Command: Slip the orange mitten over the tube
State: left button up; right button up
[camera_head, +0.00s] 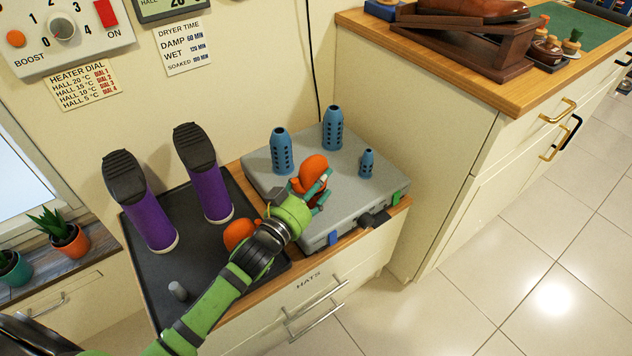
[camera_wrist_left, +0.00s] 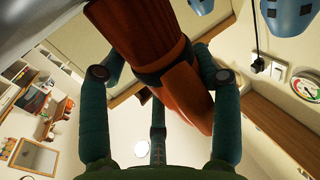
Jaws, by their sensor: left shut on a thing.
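My left gripper (camera_head: 314,192) is shut on an orange mitten (camera_head: 311,170) over the front of the grey dryer box (camera_head: 348,190). In the left wrist view the mitten (camera_wrist_left: 180,85) sits between the teal fingers, its darker ribbed cuff running out of the top edge. Three bare blue perforated tubes stand upright on the box: one at back left (camera_head: 281,153), one at back middle (camera_head: 332,129) and a small one at right (camera_head: 367,163). I cannot tell whether the cuff touches the box. My right gripper is not in view.
A second orange mitten (camera_head: 238,232) lies on the black tray (camera_head: 185,262), partly behind my left arm. A wooden-topped cabinet (camera_head: 455,70) rises at right.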

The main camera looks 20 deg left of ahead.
pick_arm(q)
jog(key=o, duration=1.2)
jog(key=shift+c, duration=0.2)
jog(key=v, duration=0.7)
jog(key=shift+s+a, duration=0.1)
jog(key=shift+s, duration=0.4)
jog(key=shift+a, duration=0.1)
